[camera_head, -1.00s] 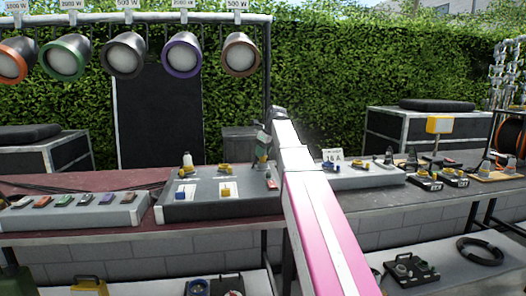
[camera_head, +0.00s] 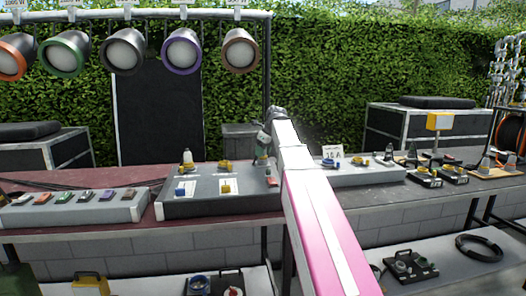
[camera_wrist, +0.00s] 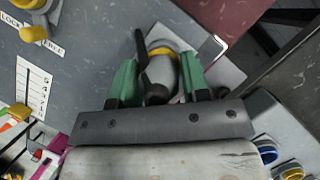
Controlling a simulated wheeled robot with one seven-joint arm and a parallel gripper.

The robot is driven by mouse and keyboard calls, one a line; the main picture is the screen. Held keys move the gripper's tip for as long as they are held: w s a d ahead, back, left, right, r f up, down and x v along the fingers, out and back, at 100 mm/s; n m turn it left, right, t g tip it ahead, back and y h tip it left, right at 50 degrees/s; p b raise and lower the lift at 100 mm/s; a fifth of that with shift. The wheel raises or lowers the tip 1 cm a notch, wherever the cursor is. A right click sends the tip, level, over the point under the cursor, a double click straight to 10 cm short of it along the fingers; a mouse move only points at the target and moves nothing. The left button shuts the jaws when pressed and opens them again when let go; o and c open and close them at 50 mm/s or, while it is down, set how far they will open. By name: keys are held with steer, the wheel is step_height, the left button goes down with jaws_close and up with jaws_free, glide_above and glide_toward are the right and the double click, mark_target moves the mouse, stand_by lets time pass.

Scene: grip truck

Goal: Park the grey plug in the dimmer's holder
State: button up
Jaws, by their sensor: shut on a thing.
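The grey plug (camera_wrist: 163,72), with a yellow ring at its far end, is between the green fingers of my gripper (camera_wrist: 158,64) in the wrist view. My gripper is shut on it. A dark lever-like part crosses its left side. In the head view my gripper (camera_head: 264,146) is over the right rear part of the dimmer (camera_head: 225,203), a grey sloped box. The dimmer's grey face (camera_wrist: 90,60) also shows in the wrist view. A grey square plate shows around the plug's yellow end; I cannot tell whether the plug is seated there.
A yellow knob (camera_wrist: 33,32) and a slider scale (camera_wrist: 33,85) are left of the plug. In the head view, a grey box (camera_head: 355,172) with connectors stands right of my arm. A box of coloured switches (camera_head: 75,210) stands left. Lamps (camera_head: 181,54) hang behind.

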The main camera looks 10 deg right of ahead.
steer(key=shift+f, duration=0.2)
steer(key=o, duration=1.4)
steer(key=shift+r, duration=0.1)
steer(key=shift+r, duration=2.4)
